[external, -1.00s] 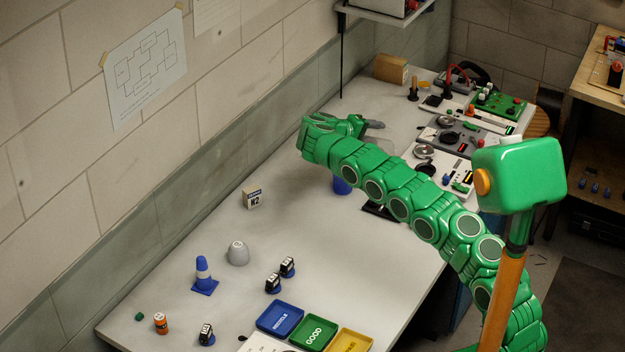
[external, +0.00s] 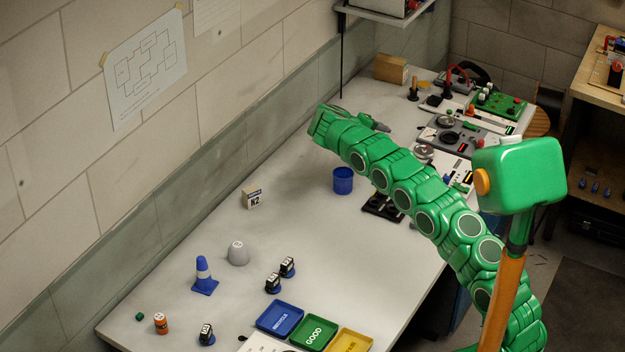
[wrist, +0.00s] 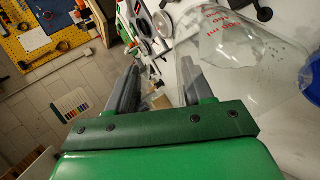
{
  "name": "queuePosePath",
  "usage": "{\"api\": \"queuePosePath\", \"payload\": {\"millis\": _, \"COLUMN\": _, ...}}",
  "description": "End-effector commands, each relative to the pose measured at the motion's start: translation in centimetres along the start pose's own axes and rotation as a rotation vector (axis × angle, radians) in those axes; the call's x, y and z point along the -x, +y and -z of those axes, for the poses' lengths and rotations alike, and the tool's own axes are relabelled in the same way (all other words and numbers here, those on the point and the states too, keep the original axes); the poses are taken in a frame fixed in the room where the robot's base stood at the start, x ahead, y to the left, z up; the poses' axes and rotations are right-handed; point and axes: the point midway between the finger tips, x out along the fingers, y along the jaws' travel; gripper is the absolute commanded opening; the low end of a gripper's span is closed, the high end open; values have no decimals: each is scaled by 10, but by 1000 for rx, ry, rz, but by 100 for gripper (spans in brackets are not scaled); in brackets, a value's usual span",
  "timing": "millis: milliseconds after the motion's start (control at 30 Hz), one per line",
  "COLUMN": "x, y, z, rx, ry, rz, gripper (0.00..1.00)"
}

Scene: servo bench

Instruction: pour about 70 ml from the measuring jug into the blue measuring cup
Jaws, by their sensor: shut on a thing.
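The blue measuring cup (external: 343,181) stands upright on the bench, in plain sight in the external view; its contents cannot be made out. The clear measuring jug (wrist: 235,55) with red markings fills the right of the wrist view, beside my grey fingers. My gripper (wrist: 160,78) is shut on the jug, though the grip point itself is not clear. In the external view my gripper (external: 378,126) is over the bench, behind and to the right of the cup, largely hidden by my arm. The jug is not distinguishable there. Its tilt and liquid level cannot be told.
A dark flat device (external: 383,207) lies right of the cup. Boards and instruments (external: 450,130) crowd the back right.

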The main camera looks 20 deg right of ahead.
Motion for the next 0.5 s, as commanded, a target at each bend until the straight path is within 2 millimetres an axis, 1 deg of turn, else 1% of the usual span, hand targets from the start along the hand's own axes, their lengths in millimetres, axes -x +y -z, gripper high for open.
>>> {"api": "queuePosePath", "payload": {"millis": 200, "x": -6, "y": 0, "z": 0, "rx": -9, "ry": 3, "rz": 63, "gripper": 0}}
{"api": "queuePosePath", "payload": {"millis": 300, "x": -12, "y": 4, "z": -1, "rx": -21, "ry": 2, "rz": 123, "gripper": 0}}
{"api": "queuePosePath", "payload": {"millis": 500, "x": -18, "y": 7, "z": -2, "rx": -32, "ry": 0, "rz": 220, "gripper": 0}}
